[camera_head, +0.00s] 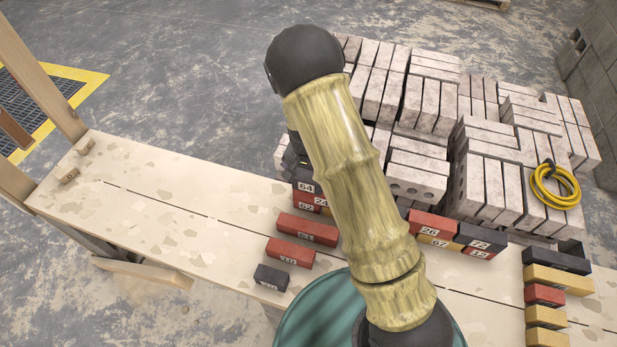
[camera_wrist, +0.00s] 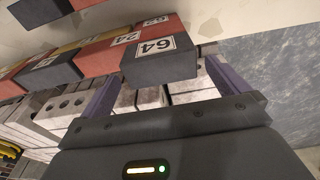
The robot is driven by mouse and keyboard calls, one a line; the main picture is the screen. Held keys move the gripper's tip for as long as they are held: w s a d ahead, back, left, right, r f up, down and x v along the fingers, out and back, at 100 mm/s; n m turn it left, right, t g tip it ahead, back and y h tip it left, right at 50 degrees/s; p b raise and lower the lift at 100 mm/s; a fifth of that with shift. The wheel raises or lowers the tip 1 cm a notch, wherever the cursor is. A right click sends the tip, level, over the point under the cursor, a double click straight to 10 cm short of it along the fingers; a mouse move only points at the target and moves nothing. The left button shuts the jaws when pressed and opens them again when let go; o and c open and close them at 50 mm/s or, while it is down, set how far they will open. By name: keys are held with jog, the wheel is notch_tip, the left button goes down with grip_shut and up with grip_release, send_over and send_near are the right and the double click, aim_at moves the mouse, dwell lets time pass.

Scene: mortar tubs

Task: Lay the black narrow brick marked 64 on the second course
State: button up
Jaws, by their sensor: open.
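The black narrow brick marked 64 (camera_head: 306,176) lies at the left end of the low wall, on top of a red brick marked 62 (camera_head: 303,207). Beside that is a red brick marked 24 (camera_head: 323,199). In the wrist view the 64 brick (camera_wrist: 158,64) is close and its label shows. My gripper (camera_wrist: 163,82) is open, with one finger to each side of the 64 brick's end in the picture; I see no finger touching it. In the head view my gripper (camera_head: 293,158) is mostly hidden by my arm, just above the brick. The wall's middle is hidden too.
Loose bricks marked 61 (camera_head: 307,230) and others lie on the plank table (camera_head: 150,195) in front. More wall bricks, including 26 (camera_head: 431,226) and 72 (camera_head: 480,237), stand to the right. Black, yellow and red bricks line the right end. Grey block stacks (camera_head: 480,185) stand behind.

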aim_at(309, 180)
jog(key=r, duration=0.7)
jog(key=shift+s+a+r, duration=0.1)
jog(key=shift+s+a, duration=0.1)
jog(key=shift+s, duration=0.2)
jog(key=shift+r, duration=0.2)
jog(key=s+d+r+n, duration=0.2)
jog(key=s+d+r, duration=0.3)
jog(key=s, duration=0.3)
jog(key=s+d+r+n+t, duration=0.1)
jog(key=s+d+r+n, duration=0.1)
jog(key=s+d+r, duration=0.4)
jog(key=s, duration=0.3)
jog(key=shift+d+r+y, duration=0.15)
jog(key=shift+r+y, duration=0.05)
jog(key=shift+y, duration=0.1)
